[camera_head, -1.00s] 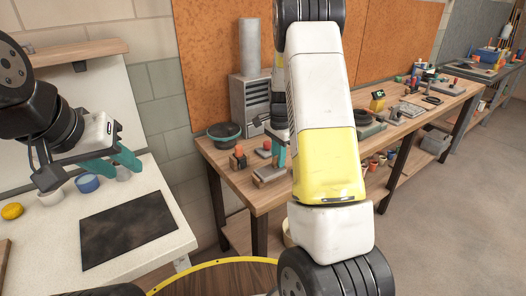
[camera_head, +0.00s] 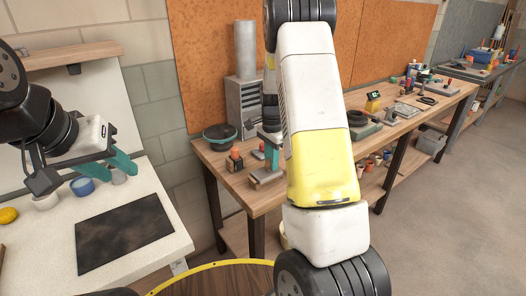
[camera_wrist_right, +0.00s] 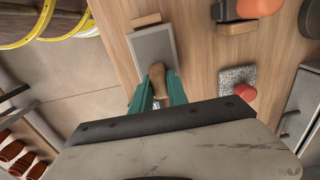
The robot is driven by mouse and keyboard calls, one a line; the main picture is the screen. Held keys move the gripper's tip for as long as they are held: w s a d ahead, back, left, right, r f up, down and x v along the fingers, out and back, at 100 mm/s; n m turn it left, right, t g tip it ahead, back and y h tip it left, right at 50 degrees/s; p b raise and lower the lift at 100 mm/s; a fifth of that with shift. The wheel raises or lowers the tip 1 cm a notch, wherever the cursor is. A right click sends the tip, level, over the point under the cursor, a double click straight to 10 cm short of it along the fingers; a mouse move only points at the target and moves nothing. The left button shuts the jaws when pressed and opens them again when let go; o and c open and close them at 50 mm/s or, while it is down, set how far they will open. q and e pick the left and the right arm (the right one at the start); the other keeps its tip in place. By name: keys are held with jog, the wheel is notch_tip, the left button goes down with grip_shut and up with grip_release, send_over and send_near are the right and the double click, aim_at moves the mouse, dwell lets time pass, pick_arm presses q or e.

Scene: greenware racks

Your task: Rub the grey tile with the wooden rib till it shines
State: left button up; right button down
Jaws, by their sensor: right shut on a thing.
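The grey tile (camera_wrist_right: 155,46) lies flat on the wooden workbench in the right wrist view; in the head view it is a small block near the bench's front left (camera_head: 264,178). My right gripper (camera_wrist_right: 158,92) has its teal fingers shut on the brown wooden rib (camera_wrist_right: 158,74). The rib's tip overlaps the tile's near part; I cannot tell whether it touches. In the head view my right gripper (camera_head: 274,158) is just above the tile, partly hidden by my arm. My left gripper (camera_head: 112,166) is open and empty above the white table.
A small wooden block (camera_wrist_right: 146,20) sits at the tile's far end. A red-knobbed grey block (camera_wrist_right: 238,84) and an orange-topped item (camera_head: 234,160) stand nearby. A dark bowl (camera_head: 220,132) is behind. A dark mat (camera_head: 122,232) lies on the white table.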

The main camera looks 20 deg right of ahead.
aim_at(262, 173)
jog(key=shift+s+a, duration=0.25)
jog(key=shift+a, duration=0.4)
jog(key=shift+s+a, duration=0.2)
jog(key=shift+a, duration=0.4)
jog(key=shift+s+a, duration=0.25)
jog(key=shift+a, duration=0.4)
jog(key=shift+s+a+f, duration=0.1)
jog(key=shift+s+a, duration=0.15)
jog(key=shift+a, duration=0.35)
jog(key=shift+s+a+r, duration=0.1)
jog(key=shift+s+a, duration=0.15)
jog(key=shift+a, duration=0.4)
jog(key=shift+s+a+f, duration=0.1)
jog(key=shift+s+a, duration=0.15)
jog(key=shift+a, duration=0.35)
notch_tip(262, 173, up, 7)
